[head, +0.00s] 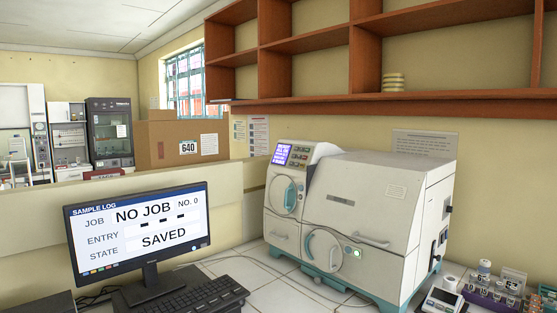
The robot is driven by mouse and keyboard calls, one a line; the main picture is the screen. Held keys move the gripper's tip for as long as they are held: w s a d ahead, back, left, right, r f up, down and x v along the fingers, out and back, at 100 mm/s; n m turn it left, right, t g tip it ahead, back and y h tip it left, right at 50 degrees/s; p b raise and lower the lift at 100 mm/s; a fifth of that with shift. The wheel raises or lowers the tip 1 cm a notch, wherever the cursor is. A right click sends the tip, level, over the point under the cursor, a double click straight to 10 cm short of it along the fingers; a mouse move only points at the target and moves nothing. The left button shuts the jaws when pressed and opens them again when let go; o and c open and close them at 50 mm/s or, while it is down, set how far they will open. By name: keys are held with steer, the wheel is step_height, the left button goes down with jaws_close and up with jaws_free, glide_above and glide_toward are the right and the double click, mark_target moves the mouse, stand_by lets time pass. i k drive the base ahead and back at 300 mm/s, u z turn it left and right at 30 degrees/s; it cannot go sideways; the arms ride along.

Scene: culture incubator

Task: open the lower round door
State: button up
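A white and teal incubator (390,207) stands on the tiled bench right of centre. The upper round door (286,195) is higher and to the left, with a teal handle, and also looks shut. A lit display panel is at the machine's top left. My gripper is not in view.
A monitor (140,232) reading NO JOB and SAVED stands at left, with a black keyboard (188,300) before it. Tubes and small instruments crowd the bench at lower right. Wooden shelves (420,103) hang above. Bare tiles (245,270) lie between monitor and incubator.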

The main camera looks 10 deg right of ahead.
mark_target(321, 246)
steer(key=u, duration=0.55)
steer(key=i, duration=0.85)
